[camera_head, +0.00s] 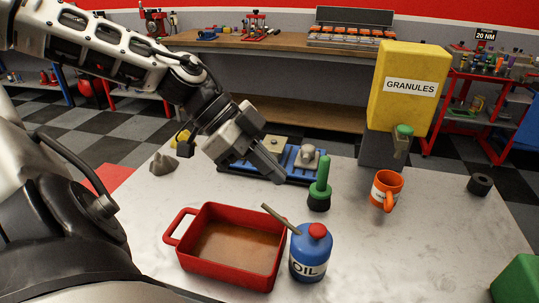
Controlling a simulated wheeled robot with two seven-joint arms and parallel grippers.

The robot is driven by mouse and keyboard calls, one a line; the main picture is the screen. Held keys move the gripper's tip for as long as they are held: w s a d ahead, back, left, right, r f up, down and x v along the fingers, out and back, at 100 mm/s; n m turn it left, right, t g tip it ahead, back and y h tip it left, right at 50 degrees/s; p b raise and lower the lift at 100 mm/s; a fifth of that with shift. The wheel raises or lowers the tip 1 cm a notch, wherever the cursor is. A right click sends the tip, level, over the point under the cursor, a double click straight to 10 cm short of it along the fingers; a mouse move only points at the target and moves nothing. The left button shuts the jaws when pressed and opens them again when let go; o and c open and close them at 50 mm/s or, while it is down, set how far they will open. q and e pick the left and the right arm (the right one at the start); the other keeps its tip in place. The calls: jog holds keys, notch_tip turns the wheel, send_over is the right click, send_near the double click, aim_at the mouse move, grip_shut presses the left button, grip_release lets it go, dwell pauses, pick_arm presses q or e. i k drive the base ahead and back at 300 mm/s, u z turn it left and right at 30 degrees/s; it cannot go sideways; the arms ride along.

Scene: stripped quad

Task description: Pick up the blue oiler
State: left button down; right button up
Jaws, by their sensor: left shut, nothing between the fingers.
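The blue oiler (311,254) stands upright on the pale table. It has a red cap, a white band marked OIL and a thin spout tilted up to the left. Its spout end is close to the right rim of the red pan. My left gripper (277,174) is shut and empty, above the table and farther back than the oiler, near the blue tray. It is apart from the oiler. My right gripper is not in view.
A red pan (183,248) holding brown liquid is left of the oiler. A green-handled tool (321,184), an orange mug (387,188), a blue tray (237,169) and a yellow granules dispenser (408,105) stand behind. A dark ring (480,184) lies right. The table's front right is mostly clear.

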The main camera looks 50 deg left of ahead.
aim_at(309, 258)
jog(key=k, duration=1)
